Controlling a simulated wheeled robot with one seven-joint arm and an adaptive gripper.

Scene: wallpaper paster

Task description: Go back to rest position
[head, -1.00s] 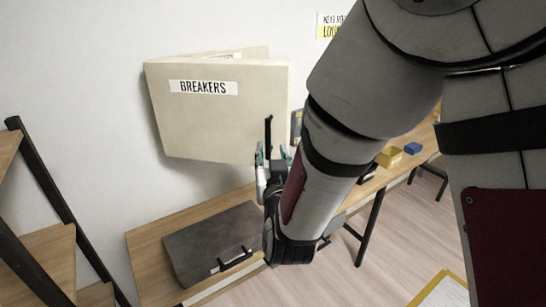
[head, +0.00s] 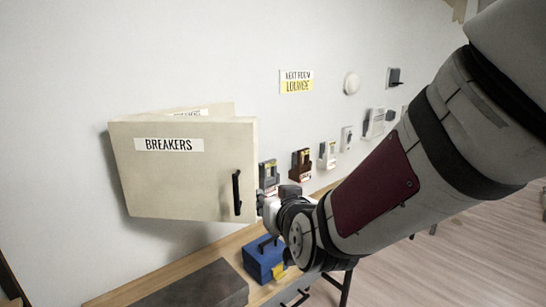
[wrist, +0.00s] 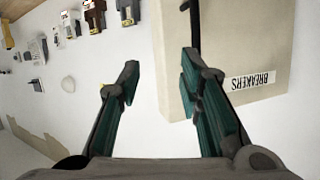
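A beige breaker box (head: 180,185) labelled "BREAKERS" hangs on the wall at the left of the head view, with its door standing ajar. A black handle (head: 237,192) is on the door's right side. My gripper is mostly hidden behind my arm in the head view, close to the right of the door's lower edge. In the wrist view my gripper (wrist: 158,85) is open, with its two teal-lined fingers wide apart and nothing between them. The breaker box (wrist: 245,50) is at the right there, and the right finger overlaps its edge; I cannot tell if they touch.
Several wall devices, including a brown one (head: 301,163), line the wall right of the box. A sign (head: 296,81) is above them. A blue toolbox (head: 263,258) and a dark grey case (head: 200,287) are on the wooden table below.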

